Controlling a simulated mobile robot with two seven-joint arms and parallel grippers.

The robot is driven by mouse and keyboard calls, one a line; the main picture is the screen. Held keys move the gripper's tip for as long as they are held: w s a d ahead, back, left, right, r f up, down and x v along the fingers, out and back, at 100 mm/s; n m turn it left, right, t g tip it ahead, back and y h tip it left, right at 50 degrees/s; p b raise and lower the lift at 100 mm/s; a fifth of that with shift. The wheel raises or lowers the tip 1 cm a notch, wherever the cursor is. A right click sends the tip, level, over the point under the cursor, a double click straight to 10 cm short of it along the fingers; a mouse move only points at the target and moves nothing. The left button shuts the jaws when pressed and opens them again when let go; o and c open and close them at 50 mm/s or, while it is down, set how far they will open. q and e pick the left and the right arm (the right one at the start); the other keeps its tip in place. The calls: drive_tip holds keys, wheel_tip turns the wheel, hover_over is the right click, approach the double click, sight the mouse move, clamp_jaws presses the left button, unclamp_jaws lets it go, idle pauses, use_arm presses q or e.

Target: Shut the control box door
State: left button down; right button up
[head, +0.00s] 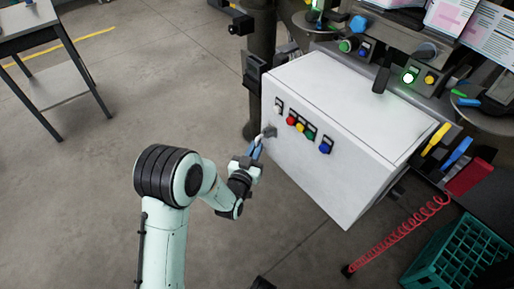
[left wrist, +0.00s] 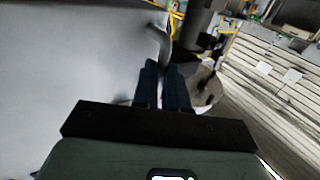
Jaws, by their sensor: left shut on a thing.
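The pale grey control box (head: 355,95) stands right of centre in the head view. Its door (head: 325,185) is the front face, with a row of coloured buttons; it looks about flush with the box, but I cannot tell whether a small gap is left. A grey door handle (head: 269,131) is near the door's left edge; it also shows curved in the left wrist view (left wrist: 161,42). My left gripper (head: 258,147) is shut on the handle, its dark fingers (left wrist: 163,78) close together, partly hiding the grip. My right gripper is not in view.
A red coiled hose (head: 400,237) and a green crate (head: 462,250) are at the lower right. Yellow and blue tools (head: 455,152) hang beside the box. A table (head: 45,40) stands at the far left.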

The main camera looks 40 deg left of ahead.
use_arm(q)
drive_tip(key=shift+w+a+r+y, duration=0.1)
drive_tip(key=shift+a+r+y, duration=0.15)
drive_tip(key=shift+a+y, duration=0.25)
drive_tip(key=c, duration=1.2)
unclamp_jaws()
drive_tip(key=shift+w+a, duration=0.1)
drive_tip(key=shift+o, duration=0.2)
drive_tip(key=shift+f+h, duration=0.15)
drive_tip(key=shift+h, duration=0.15)
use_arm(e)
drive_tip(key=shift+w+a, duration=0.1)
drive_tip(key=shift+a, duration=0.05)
use_arm(q)
drive_tip(key=shift+d, duration=0.25)
use_arm(e)
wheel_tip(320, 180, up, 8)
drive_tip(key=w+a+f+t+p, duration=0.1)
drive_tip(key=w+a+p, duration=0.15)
drive_tip(key=p, duration=0.25)
use_arm(q)
drive_tip(key=p+v, duration=0.3)
drive_tip(key=v, duration=1)
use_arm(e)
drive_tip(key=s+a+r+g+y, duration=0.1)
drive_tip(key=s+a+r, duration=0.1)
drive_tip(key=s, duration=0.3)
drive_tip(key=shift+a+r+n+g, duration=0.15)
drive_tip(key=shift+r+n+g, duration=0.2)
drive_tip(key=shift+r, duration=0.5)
